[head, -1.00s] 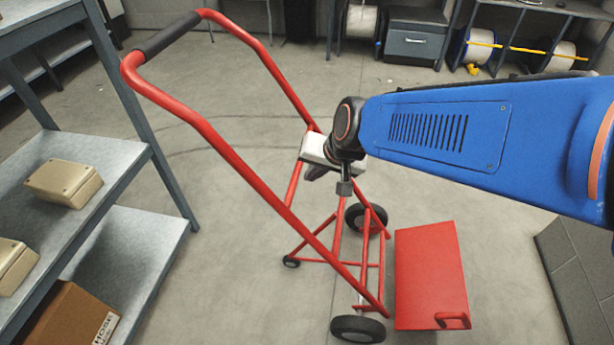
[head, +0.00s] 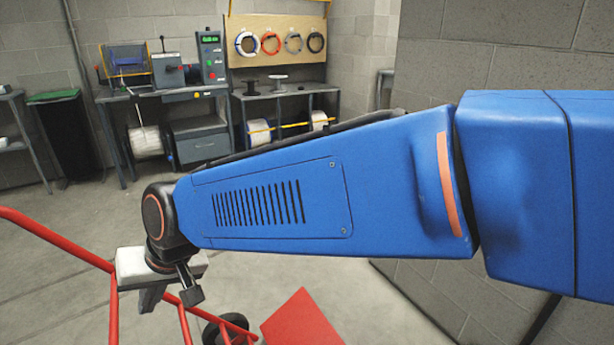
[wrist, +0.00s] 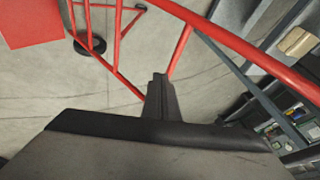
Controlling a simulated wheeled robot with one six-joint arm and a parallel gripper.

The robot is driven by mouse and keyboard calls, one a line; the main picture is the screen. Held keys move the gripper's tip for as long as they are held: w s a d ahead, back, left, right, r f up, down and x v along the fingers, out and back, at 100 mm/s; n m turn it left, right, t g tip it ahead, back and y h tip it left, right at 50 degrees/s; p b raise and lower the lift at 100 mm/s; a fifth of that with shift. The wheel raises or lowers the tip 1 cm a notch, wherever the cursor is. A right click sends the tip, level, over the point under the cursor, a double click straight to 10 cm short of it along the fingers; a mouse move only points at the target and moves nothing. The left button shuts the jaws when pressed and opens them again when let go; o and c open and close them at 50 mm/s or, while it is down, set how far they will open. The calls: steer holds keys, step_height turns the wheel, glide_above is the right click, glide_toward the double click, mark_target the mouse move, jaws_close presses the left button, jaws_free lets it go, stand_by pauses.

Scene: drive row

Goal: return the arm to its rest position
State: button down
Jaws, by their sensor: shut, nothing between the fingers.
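My gripper (wrist: 160,82) shows in the wrist view with its dark fingers together and nothing between them. In the head view my gripper (head: 150,300) points downward at the lower left, below my blue arm, which stretches across the picture. Behind and around it are the red tubes of a hand truck (head: 50,238). The hand truck's frame (wrist: 235,42) also passes close beyond the fingers in the wrist view. I cannot tell whether the gripper touches it.
A red plate (head: 302,322) lies low beside the hand truck's wheel (head: 228,328). A grey block wall (head: 490,60) stands close on the right. A workbench (head: 170,92) with machines is at the back. Open floor (head: 60,190) lies between.

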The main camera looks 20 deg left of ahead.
steer(key=w+d+r+m+t, duration=0.2)
steer(key=w+d+r, duration=0.1)
steer(key=w+d, duration=1.3)
steer(key=w+d+r+m+t+h, duration=0.1)
steer(key=w+d, duration=0.2)
steer(key=d, duration=0.6)
steer(key=w+d+m+t+h, duration=0.1)
steer(key=w+d+m, duration=0.15)
steer(key=d, duration=0.65)
steer(key=d+f+m+t+h, duration=0.1)
steer(key=d+m, duration=0.1)
steer(key=d, duration=1.8)
steer(key=s+d+f+m+h, duration=0.1)
steer(key=s+d+f, duration=0.1)
steer(key=s+d, duration=0.3)
steer(key=s+d+f+m+h, duration=0.2)
steer(key=s+d, duration=0.3)
steer(key=d, duration=0.5)
steer(key=shift+d+f+t, duration=0.4)
steer(key=shift+f, duration=0.4)
steer(key=shift+s, duration=0.1)
